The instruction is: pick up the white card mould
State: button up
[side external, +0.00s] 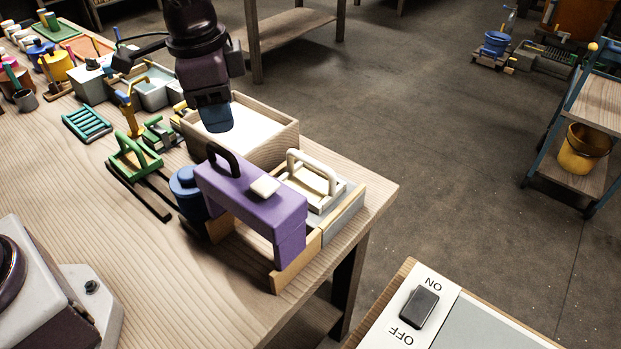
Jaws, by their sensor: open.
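A white-cream framed piece with a raised loop handle (313,165), which looks like the white card mould, sits at the table's right end. It rests in or over a grey-sided tray (343,216), partly hidden behind a purple bridge-shaped block (250,200). My gripper (216,118) points down above a wooden box (272,143) with a white fill, to the left of and apart from the mould. Its fingers are open, and I see nothing held between them; the fingertips are dark and seen nearly edge-on.
The purple block, with a black handle, stands close in front of the mould. A blue pot (187,190) and a green frame (133,158) stand left of it. An ON/OFF switch (419,307) is at the lower right.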

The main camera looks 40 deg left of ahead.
aim_at(314, 162)
jog(key=w+d+f+m, duration=0.3)
jog(key=w+m, duration=0.2)
jog(key=w, duration=0.1)
jog(key=w+d+f+m, duration=0.3)
jog(key=w+m, duration=0.2)
jog(key=shift+t, duration=0.4)
jog(key=w+f, duration=0.1)
jog(key=f, duration=0.7)
jog(key=w+f, duration=0.1)
jog(key=f, duration=0.3)
jog(key=shift+w+d+f, duration=0.1)
jog(key=shift+w+f, duration=0.05)
jog(key=shift+w, duration=0.2)
grip_shut()
